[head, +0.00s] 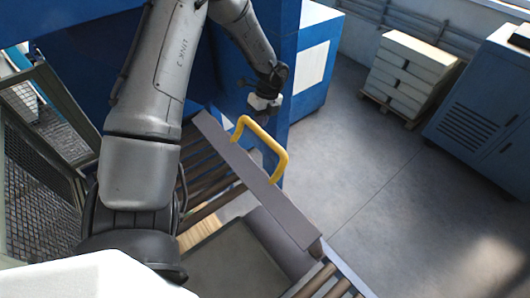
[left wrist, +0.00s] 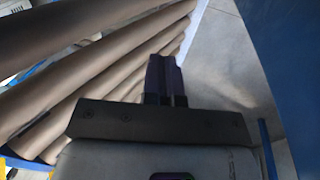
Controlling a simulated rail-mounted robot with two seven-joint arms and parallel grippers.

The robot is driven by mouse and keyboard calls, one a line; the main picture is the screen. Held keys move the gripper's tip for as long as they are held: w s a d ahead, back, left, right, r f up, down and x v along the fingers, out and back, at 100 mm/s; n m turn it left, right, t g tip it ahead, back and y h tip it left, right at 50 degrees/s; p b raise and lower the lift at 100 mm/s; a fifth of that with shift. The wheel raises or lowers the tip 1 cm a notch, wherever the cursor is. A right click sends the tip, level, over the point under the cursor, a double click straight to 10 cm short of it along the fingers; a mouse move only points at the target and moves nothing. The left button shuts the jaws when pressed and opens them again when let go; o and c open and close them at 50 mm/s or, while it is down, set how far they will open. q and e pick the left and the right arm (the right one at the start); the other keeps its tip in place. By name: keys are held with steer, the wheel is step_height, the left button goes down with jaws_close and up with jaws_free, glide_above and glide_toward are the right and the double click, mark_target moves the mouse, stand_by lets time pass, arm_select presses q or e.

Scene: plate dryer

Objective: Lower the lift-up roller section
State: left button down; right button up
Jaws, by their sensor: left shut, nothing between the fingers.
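The lift-up roller section shows in the head view as a long grey side bar (head: 255,180) with a yellow handle (head: 284,160) on it. Brown rollers (head: 198,178) lie behind the bar, partly hidden by my left arm. Whether the section is raised or level is hard to tell. My left gripper (head: 263,103) is beyond the handle, near the blue machine, apart from the handle. In the left wrist view its dark fingers (left wrist: 165,80) are shut together with nothing between them, and brown rollers (left wrist: 85,75) run diagonally beside them. My right gripper is not in view.
The blue machine (head: 285,45) stands close behind my left gripper. A mesh fence (head: 40,160) is at the left. More rollers (head: 325,284) are at the bottom. A pallet stack (head: 410,75) and a blue cabinet (head: 480,110) stand at right. The grey floor (head: 375,190) between is clear.

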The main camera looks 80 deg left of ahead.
arm_select(q)
steer(key=shift+s+d+r+p+x, duration=0.1)
steer(key=shift+s+d+p+x, duration=0.3)
steer(key=shift+x, duration=1.55)
steer(key=shift+s+d+r+p+x, duration=0.15)
steer(key=shift+s+p+x, duration=0.45)
steer(key=shift+x, duration=1.35)
steer(key=shift+s+d+r+p+x, duration=0.15)
steer(key=shift+p+x, duration=0.65)
steer(key=shift+x, duration=1.2)
